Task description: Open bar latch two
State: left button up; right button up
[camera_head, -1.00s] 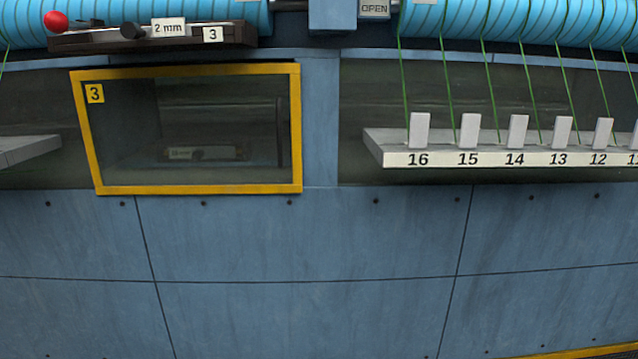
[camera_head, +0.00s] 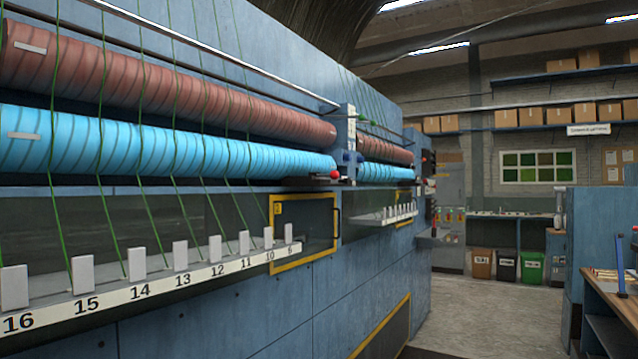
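A yellow-framed window (camera_head: 272,240) is set in the blue machine's front, right of the numbered shelf. Its small yellow label (camera_head: 278,208) is too small to read. A dark handle shows at its right edge. Above it, a red knob (camera_head: 334,174) sits at the end of a dark bar (camera_head: 308,183), below the blue roller. I cannot tell whether this bar is latch two, or whether it is open or shut. Neither of my grippers is in view.
The blue machine (camera_head: 365,290) runs along the left and away from me. A numbered shelf (camera_head: 150,290) with grey blocks and green threads juts out. Open grey floor (camera_head: 490,310) lies to the right. A workbench (camera_head: 612,300) stands at the right edge, with bins (camera_head: 506,266) farther back.

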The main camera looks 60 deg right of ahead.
aim_at(334, 174)
jog(key=k+j+z, duration=0.1)
jog(key=z, duration=1.8)
jog(key=k+j, duration=0.05)
